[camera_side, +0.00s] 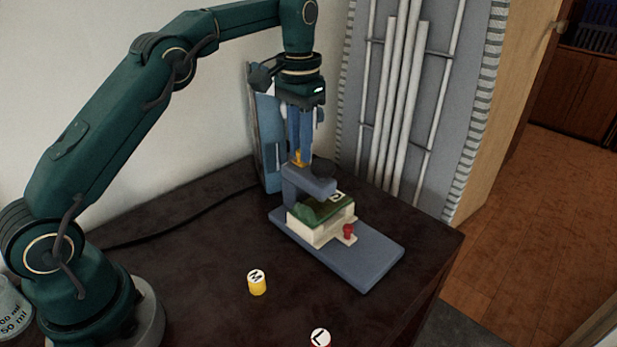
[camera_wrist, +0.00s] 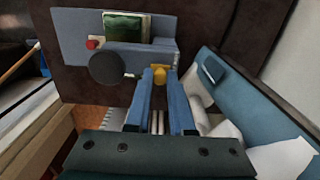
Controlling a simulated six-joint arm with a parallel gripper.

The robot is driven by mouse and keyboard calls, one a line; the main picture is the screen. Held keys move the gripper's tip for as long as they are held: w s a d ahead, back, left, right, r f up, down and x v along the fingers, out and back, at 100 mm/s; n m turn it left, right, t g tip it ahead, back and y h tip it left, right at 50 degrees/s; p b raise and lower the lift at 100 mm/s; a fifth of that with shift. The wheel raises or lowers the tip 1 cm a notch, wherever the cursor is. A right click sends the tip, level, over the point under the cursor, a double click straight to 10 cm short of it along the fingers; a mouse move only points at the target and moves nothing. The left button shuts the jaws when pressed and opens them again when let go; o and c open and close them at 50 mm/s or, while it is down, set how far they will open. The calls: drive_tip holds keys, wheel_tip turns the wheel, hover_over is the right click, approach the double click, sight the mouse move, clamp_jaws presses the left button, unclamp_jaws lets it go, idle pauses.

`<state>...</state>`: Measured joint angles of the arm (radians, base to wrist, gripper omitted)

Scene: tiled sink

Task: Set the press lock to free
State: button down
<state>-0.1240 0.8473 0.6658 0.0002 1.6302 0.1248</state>
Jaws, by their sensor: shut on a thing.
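The press has a blue-grey base (camera_side: 370,262) and an upright arm (camera_side: 308,181) reaching over a cream block with a green top (camera_side: 318,212). A red knob (camera_side: 349,231) sticks out of the block's front; it also shows in the wrist view (camera_wrist: 92,43). A small yellow piece (camera_side: 298,160) stands at the back top of the press arm, probably the lock. My gripper (camera_side: 300,152) points down over it, its blue fingers shut on the yellow piece (camera_wrist: 159,73). A dark round disc (camera_wrist: 106,68) shows beside it in the wrist view. The yellow piece's lower part is hidden.
A blue panel or box (camera_side: 268,125) stands close behind my gripper; white crumpled material (camera_wrist: 225,130) shows by it in the wrist view. A yellow cylinder marked M (camera_side: 257,286) and a red one marked L (camera_side: 320,337) stand in front. The dark counter between is clear.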

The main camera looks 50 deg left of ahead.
drive_tip(key=shift+w+d, duration=0.1)
drive_tip(key=shift+w, duration=0.2)
drive_tip(key=c, duration=0.8)
unclamp_jaws()
drive_tip(key=shift+o, duration=0.2)
drive_tip(key=shift+s, duration=0.25)
